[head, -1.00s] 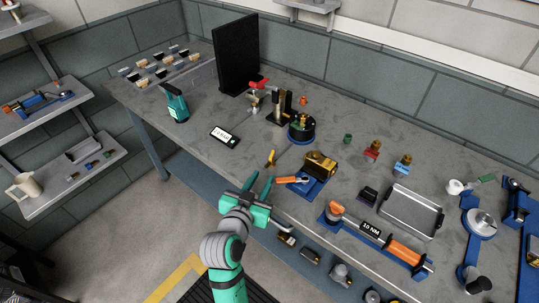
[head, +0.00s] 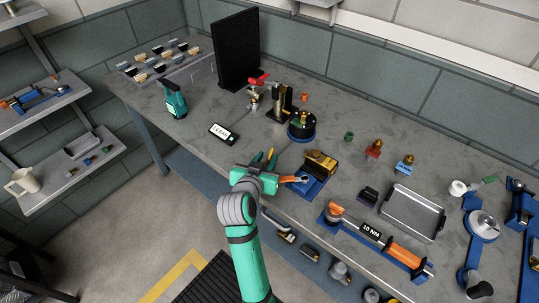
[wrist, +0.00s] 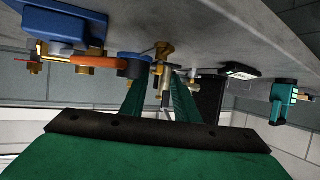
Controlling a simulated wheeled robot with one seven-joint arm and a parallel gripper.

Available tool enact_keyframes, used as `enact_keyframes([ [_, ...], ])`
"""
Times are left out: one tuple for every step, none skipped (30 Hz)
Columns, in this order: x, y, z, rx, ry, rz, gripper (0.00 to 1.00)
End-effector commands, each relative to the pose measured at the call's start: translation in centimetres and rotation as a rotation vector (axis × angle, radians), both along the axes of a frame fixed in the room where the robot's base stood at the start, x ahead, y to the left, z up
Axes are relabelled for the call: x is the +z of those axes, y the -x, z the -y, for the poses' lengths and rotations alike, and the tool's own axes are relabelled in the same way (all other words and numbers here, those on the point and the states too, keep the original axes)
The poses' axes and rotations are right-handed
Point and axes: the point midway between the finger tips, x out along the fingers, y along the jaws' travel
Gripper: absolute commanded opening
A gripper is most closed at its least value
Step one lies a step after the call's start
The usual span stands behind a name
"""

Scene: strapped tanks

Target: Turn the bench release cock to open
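The bench release cock appears to be the brass valve with a red handle (head: 257,82), standing on the bench in front of the black panel. No markings on it are legible at this size, so I cannot tell its setting. My gripper (head: 262,157) is over the bench's front edge, well short of the valve and apart from it. Its two green fingers are spread with nothing between them, and they also show in the wrist view (wrist: 160,98). In that tilted view, brass parts appear beyond the fingers; I cannot tell clearly which one is the cock.
The black panel (head: 238,50) rises behind. A brass block (head: 321,163) sits right of my gripper.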

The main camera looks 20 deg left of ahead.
Motion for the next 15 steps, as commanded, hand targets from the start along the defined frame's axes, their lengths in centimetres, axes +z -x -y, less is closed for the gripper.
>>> enact_keyframes([
  [-0.3, -0.8, 0.1, -0.002, 0.002, 0.000, 0.28],
  [-0.4, -1.2, 0.1, -0.002, 0.002, 0.001, 0.28],
  [-0.6, -1.6, 0.1, -0.002, 0.002, 0.001, 0.28],
  [-0.7, -1.9, 0.1, -0.002, 0.002, 0.000, 0.28],
  [-0.9, -2.1, 0.1, -0.003, 0.001, -0.001, 0.28],
  [-1.0, -2.4, 0.1, -0.003, 0.001, 0.000, 0.28],
  [-1.0, -2.6, 0.1, -0.003, 0.000, 0.000, 0.28],
  [-1.1, -2.7, 0.1, -0.003, 0.000, 0.001, 0.28],
  [-1.1, -2.9, 0.1, -0.003, 0.000, 0.001, 0.28],
  [-1.2, -3.0, 0.1, -0.003, 0.000, 0.001, 0.28],
  [-1.2, -3.0, 0.1, -0.002, 0.000, 0.001, 0.28],
  [-1.2, -3.0, 0.1, -0.003, -0.001, 0.001, 0.28],
  [-1.2, -3.1, 0.1, -0.003, -0.001, 0.001, 0.28],
  [-1.2, -3.1, 0.1, -0.003, -0.001, 0.001, 0.28],
  [-1.2, -3.1, 0.1, -0.003, -0.001, 0.001, 0.28],
])
